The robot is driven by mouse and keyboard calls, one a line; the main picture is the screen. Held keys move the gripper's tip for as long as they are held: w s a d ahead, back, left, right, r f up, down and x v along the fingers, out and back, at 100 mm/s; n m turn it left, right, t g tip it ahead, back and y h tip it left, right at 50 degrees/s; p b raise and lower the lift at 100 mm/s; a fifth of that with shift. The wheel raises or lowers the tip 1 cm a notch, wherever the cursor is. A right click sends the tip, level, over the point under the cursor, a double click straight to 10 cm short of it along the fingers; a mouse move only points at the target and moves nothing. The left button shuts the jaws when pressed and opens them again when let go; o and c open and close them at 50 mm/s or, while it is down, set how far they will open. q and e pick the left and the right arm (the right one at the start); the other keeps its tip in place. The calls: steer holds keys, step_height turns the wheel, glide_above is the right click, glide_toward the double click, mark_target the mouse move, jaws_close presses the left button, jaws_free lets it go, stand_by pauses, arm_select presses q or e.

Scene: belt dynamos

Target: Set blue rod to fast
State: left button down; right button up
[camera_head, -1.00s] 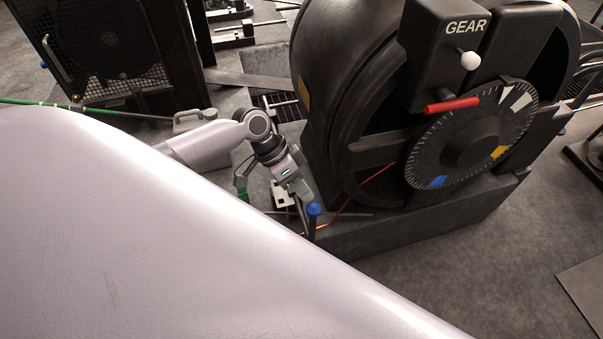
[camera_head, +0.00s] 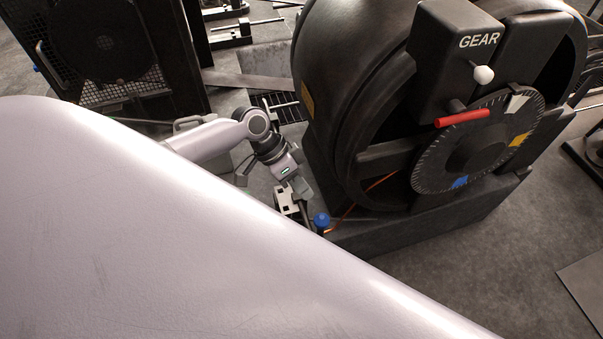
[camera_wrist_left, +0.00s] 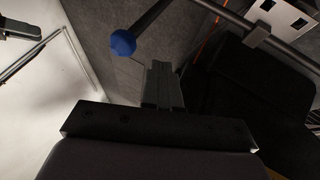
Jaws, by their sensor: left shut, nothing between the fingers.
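The blue rod shows as a blue ball knob (camera_head: 321,220) on a thin dark shaft, low beside the base of the big dark machine. In the left wrist view its knob (camera_wrist_left: 123,43) is at upper left of centre, with the shaft running up and right. My left gripper (camera_head: 306,192) is shut and empty, just above and left of the knob in the head view. In the wrist view the shut fingers (camera_wrist_left: 163,85) are apart from the knob in the picture. I see no label reading fast.
The dark machine carries a GEAR housing (camera_head: 458,55) with a white knob (camera_head: 484,75), a red handle (camera_head: 462,117) and a marked dial (camera_head: 478,150). A pale plate with holes (camera_head: 286,205) sits near the rod. Open floor (camera_head: 480,270) lies at right.

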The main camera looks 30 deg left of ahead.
arm_select(q)
steer(key=w+v, duration=0.1)
steer(key=v, duration=0.9)
steer(key=shift+s+p, duration=0.35)
steer(key=shift+s, duration=0.05)
steer(key=shift+a, duration=0.15)
